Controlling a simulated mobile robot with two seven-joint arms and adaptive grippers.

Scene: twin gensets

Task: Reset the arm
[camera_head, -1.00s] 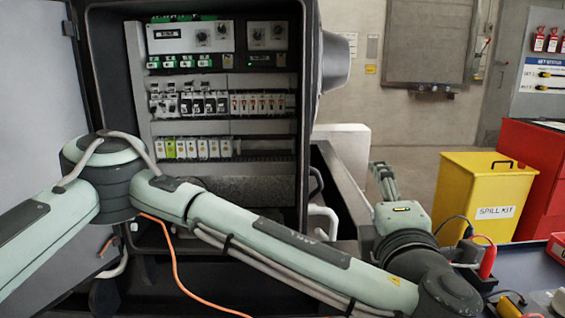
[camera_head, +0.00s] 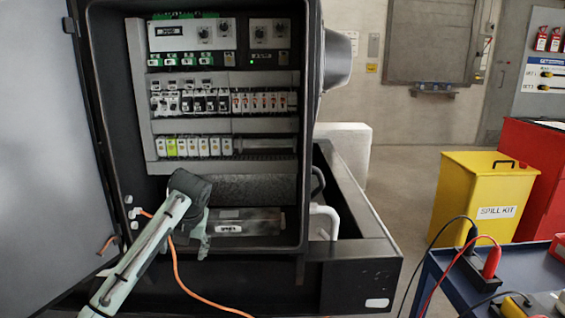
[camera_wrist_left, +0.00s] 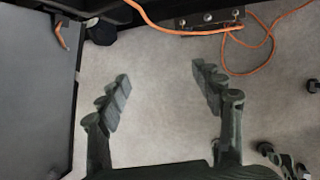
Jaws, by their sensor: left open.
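My left gripper (camera_head: 203,247) hangs in front of the lower part of the open control cabinet (camera_head: 313,120), partly hidden by my own dark wrist. In the left wrist view the two fingers of the left gripper (camera_wrist_left: 161,78) are spread wide, with nothing between them but grey floor below. My left forearm rises from the bottom left of the head view.
The cabinet door (camera_head: 40,140) stands open at the left. An orange cable (camera_head: 180,275) hangs from the cabinet; an orange cable (camera_wrist_left: 245,70) also lies on the floor. A blue cart (camera_head: 440,275) and a yellow spill kit bin (camera_head: 480,195) stand right.

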